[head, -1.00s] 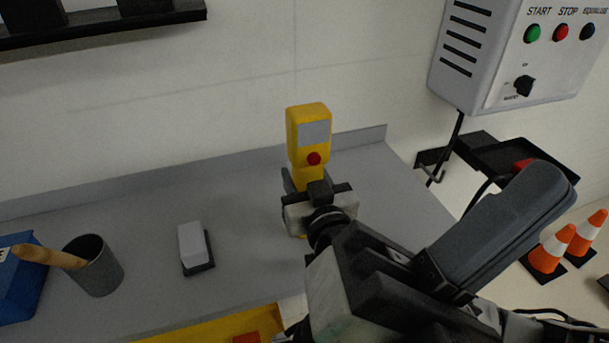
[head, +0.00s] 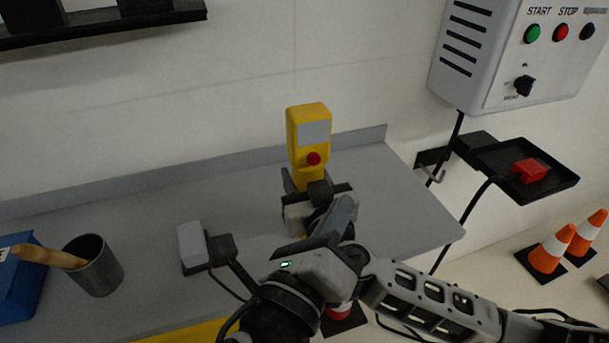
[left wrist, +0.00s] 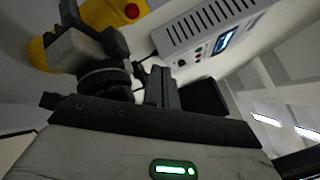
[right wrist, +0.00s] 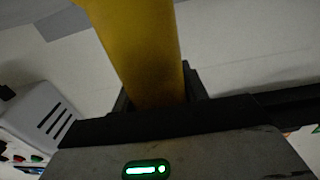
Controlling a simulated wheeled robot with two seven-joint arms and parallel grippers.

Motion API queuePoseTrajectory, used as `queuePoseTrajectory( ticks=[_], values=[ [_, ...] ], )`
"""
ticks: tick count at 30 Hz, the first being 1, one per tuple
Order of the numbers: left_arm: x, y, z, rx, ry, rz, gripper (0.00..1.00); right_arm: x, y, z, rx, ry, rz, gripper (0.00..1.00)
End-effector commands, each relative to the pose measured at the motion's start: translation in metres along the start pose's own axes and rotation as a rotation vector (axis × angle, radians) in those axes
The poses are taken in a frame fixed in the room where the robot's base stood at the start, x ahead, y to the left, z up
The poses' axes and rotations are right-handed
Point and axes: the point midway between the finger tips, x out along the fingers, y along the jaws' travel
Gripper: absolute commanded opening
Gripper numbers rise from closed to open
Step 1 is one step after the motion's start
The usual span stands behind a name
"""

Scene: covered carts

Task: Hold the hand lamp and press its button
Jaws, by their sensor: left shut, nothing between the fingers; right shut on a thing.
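The yellow hand lamp (head: 309,125) stands upright above the grey counter. Its grey panel and red button (head: 314,158) face me. My right gripper (head: 309,198) is shut around its lower part; the right wrist view shows the yellow body (right wrist: 138,50) between the fingers. My left gripper (head: 342,212) is shut and empty, just below and right of the lamp, apart from the button. It partly hides the right gripper in the head view. In the left wrist view, the lamp (left wrist: 105,14) is at the upper left, beyond the left fingers (left wrist: 163,88).
The grey counter (head: 150,240) carries a grey mug (head: 97,270) with a wooden handle, a pale block (head: 192,243) and a blue box (head: 18,285). A control box (head: 510,50) hangs at the right. Below it are a black tray (head: 495,155) with a red block (head: 530,170) and cones (head: 552,248).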

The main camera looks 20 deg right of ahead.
Motion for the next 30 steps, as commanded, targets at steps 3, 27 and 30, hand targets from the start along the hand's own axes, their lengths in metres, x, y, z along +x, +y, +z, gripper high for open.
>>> queuePoseTrajectory(
  ticks=[3, 27, 30],
  values=[
    [0.013, 0.009, 0.010, 0.003, -0.002, 0.000, 0.00, 0.000, 0.000, 0.001, 0.000, -0.003, -0.001, 0.07],
    [0.050, 0.035, 0.036, -0.002, 0.001, -0.002, 0.00, 0.000, 0.000, 0.001, 0.000, -0.003, -0.001, 0.07],
    [0.049, 0.035, 0.036, -0.002, 0.001, -0.002, 0.00, 0.000, 0.000, 0.001, 0.000, -0.003, -0.001, 0.07]
  ],
)
